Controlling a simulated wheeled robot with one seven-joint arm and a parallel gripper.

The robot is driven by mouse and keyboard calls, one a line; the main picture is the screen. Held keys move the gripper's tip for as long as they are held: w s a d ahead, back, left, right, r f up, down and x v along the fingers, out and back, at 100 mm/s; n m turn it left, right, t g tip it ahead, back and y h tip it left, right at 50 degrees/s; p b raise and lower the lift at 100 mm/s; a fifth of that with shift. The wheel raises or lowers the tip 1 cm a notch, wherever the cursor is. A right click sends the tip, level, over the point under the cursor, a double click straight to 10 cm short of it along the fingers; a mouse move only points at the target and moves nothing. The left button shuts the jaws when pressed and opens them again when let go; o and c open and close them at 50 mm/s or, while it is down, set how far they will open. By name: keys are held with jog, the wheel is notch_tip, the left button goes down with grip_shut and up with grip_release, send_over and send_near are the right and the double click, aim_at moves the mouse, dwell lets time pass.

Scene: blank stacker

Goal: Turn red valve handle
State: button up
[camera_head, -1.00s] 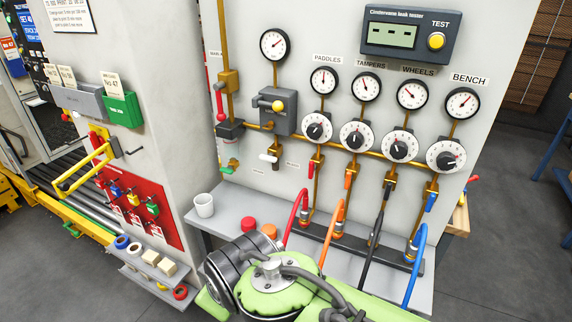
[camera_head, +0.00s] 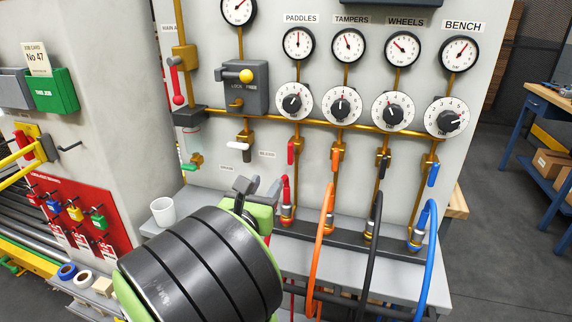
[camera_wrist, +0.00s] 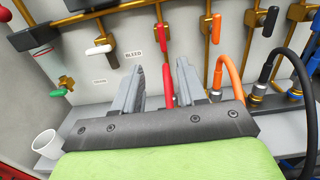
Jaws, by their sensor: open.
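A small red valve handle (camera_head: 291,152) hangs down on the brass PADDLES line, below its dial. My gripper (camera_head: 258,187) is open and empty, in front of the panel and below and left of that handle in the head view. In the wrist view my gripper (camera_wrist: 160,75) points at the panel with its fingers apart. I cannot tell the gap in depth; no contact is visible. A larger red lever (camera_head: 178,97) hangs on the main pipe at the left.
Orange (camera_head: 335,160), black (camera_head: 383,163) and blue (camera_head: 433,175) handles hang to the right, with hoses below. A white-handled bleed valve (camera_head: 239,145) is to the left. A white cup (camera_head: 163,211) stands on the grey shelf (camera_head: 440,285).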

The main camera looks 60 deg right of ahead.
jog(key=p, duration=0.6)
send_near(289, 150)
jog(key=a, duration=0.2)
jog(key=d+p, duration=0.6)
jog(key=w+d+p, duration=0.1)
jog(key=d+p, duration=0.2)
jog(key=shift+d+r, duration=0.2)
jog(key=shift+d, duration=0.15)
jog(key=shift+w+d+f+p, duration=0.1)
jog(key=shift+d+p, duration=0.25)
jog(key=shift+d, duration=0.05)
jog(key=shift+f, duration=0.1)
grip_shut()
